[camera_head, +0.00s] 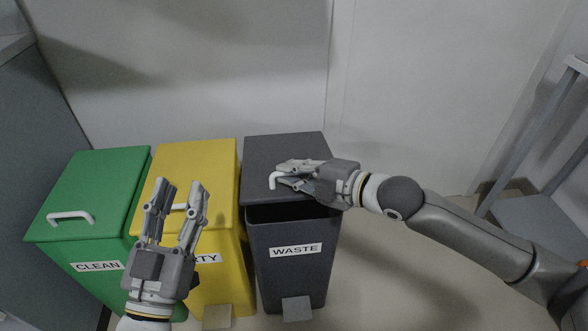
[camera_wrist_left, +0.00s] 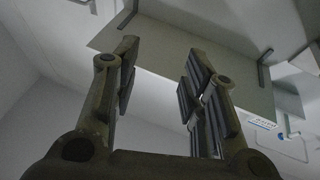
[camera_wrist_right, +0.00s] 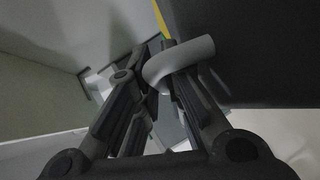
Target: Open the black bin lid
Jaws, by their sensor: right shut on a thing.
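The black bin (camera_head: 290,262), labelled WASTE, stands at the right end of a row of bins. Its dark lid (camera_head: 283,146) is tilted up at the front, with a dark gap between it and the bin's rim. My right gripper (camera_head: 282,174) is at the lid's front, shut on the light lid handle (camera_head: 273,181). In the right wrist view the curved handle (camera_wrist_right: 180,60) lies between the fingers, with the dark lid (camera_wrist_right: 255,50) beside it. My left gripper (camera_head: 182,192) is open and empty, in front of the yellow bin.
The yellow bin (camera_head: 190,150) and the green bin (camera_head: 95,185), labelled CLEAN, stand to the left with lids down. Pedals (camera_head: 297,308) are at the bins' feet. A wall is behind. A grey frame (camera_head: 535,130) stands at the far right.

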